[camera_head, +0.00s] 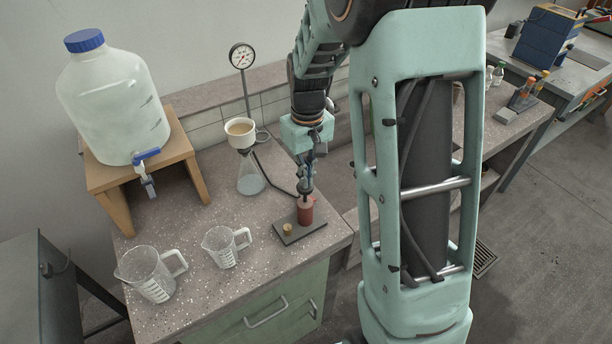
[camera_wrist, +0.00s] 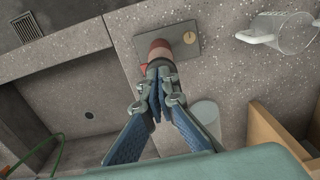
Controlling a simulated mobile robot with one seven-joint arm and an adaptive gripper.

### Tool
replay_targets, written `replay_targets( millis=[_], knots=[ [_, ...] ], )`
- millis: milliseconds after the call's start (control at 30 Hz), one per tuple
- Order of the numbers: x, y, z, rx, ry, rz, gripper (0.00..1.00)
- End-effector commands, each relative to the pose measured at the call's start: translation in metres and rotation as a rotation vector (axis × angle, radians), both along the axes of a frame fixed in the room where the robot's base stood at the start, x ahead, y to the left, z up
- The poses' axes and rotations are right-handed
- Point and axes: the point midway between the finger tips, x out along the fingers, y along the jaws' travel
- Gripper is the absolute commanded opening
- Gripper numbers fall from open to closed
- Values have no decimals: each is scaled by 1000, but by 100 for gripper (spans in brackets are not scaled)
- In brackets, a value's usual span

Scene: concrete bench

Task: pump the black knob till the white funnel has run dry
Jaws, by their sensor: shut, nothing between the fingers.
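The white funnel (camera_head: 240,131) sits on a glass flask (camera_head: 250,180) at the back of the bench, with tan liquid showing in its top. The flask holds a little pale liquid. A red pump (camera_head: 306,213) stands upright on a dark base plate (camera_head: 292,236); it also shows in the wrist view (camera_wrist: 158,52). My gripper (camera_head: 307,192) points down directly over the pump, its fingers shut and empty in the wrist view (camera_wrist: 158,82).
A dial gauge (camera_head: 242,57) stands behind the flask. A large bottle (camera_head: 112,105) with a tap stands on a wooden stand (camera_head: 183,150) at left. Two measuring jugs (camera_head: 148,275) (camera_head: 222,248) are at the front. A brass knob (camera_head: 287,229) is on the base plate.

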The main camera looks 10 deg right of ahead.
Motion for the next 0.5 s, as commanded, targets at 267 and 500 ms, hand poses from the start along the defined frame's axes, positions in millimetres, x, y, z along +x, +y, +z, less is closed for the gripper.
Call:
replay_targets(
  millis=[267, 500],
  knots=[
    [0, 0, -27, 0, 2, 0, 0],
    [0, 0, -43, 1, 1, 1, 0]
  ],
)
